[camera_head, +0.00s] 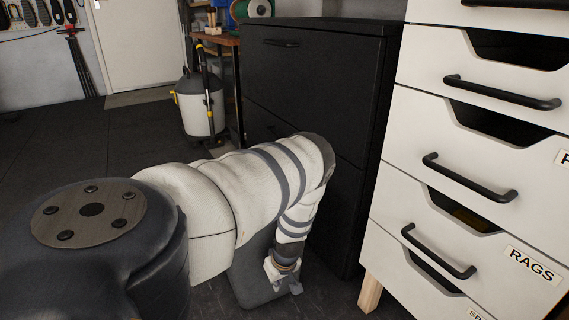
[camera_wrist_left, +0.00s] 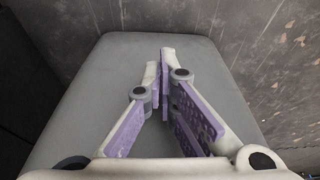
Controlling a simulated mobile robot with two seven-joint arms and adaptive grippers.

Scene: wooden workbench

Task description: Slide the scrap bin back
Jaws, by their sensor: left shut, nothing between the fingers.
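A grey bin (camera_head: 250,285), which I take to be the scrap bin, stands on the dark floor beside the black cabinet, partly hidden behind my left arm. Its flat grey face fills the middle of the left wrist view (camera_wrist_left: 85,95). My left gripper (camera_head: 284,280) is low at the bin's right side in the head view. In the left wrist view its purple-padded fingers (camera_wrist_left: 165,70) meet at the tips, with nothing between them, in front of the grey face. I cannot tell whether the fingertips touch it. My right gripper is not in view.
A black cabinet (camera_head: 315,90) stands right behind my arm. A white drawer unit (camera_head: 425,160) with black handles and a RAGS label is at the right, on a wooden leg. A vacuum cleaner (camera_head: 200,105) stands further back. The floor at left (camera_head: 60,150) is clear.

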